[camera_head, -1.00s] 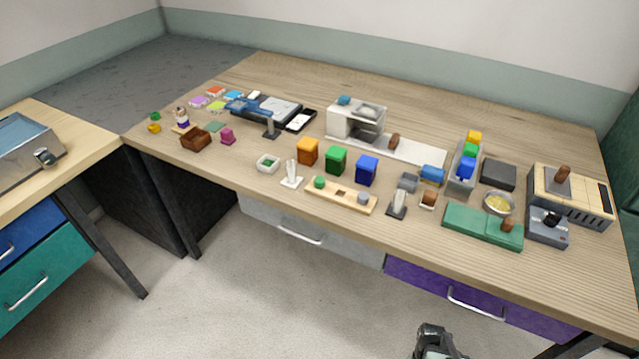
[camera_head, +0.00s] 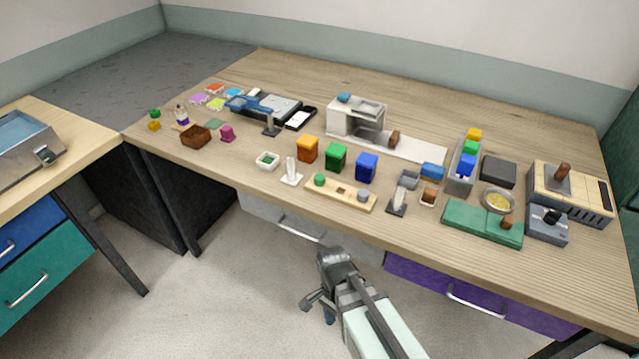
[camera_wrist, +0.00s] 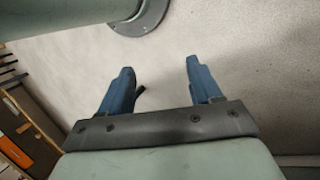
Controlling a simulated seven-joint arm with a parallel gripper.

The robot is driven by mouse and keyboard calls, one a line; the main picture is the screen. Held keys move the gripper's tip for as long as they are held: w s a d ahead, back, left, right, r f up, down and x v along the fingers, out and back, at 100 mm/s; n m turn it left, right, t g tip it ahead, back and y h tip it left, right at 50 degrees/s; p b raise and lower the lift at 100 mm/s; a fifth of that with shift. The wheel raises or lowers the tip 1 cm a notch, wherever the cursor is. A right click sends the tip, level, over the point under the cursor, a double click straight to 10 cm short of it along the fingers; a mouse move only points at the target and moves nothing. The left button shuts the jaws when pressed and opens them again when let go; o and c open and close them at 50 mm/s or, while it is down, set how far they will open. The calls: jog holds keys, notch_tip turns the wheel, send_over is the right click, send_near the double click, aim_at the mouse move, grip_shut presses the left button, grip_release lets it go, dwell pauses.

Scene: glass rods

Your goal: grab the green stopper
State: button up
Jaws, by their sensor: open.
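The green stopper (camera_head: 319,179) looks like a small rounded green knob. It stands at the left end of a light wooden strip (camera_head: 332,197) near the front of the desk, with a grey stopper (camera_head: 363,196) at the strip's right end. My gripper (camera_head: 317,311) is in front of the desk, lower in the picture than the stopper and apart from it. In the wrist view my gripper (camera_wrist: 159,68) shows two blue fingers spread wide with only floor between them. The stopper is not in the wrist view.
A white upright holder (camera_head: 291,172) stands just left of the strip. Orange (camera_head: 307,149), green (camera_head: 336,157) and blue (camera_head: 366,167) blocks stand behind it. A grey stand (camera_head: 398,198) is to its right. The grey drawer (camera_head: 290,222) lies below the desk's front edge.

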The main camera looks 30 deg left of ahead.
jog(key=s+a+r+m+t, duration=0.1)
jog(key=s+a+r+m, duration=0.1)
jog(key=s+a+r, duration=0.5)
jog(key=s+a+r+m+t, duration=0.1)
jog(key=s+a+r, duration=0.3)
jog(key=a+r, duration=0.7)
jog(key=m+t+y, duration=0.1)
jog(key=m+y, duration=0.2)
jog(key=m, duration=0.5)
send_near(318, 177)
jog(key=f, duration=0.3)
jog(key=shift+s+d, duration=0.1)
jog(key=shift+s, duration=0.2)
jog(key=shift+w+f, duration=0.2)
jog(key=shift+f, duration=2.55)
jog(key=c, duration=1.1)
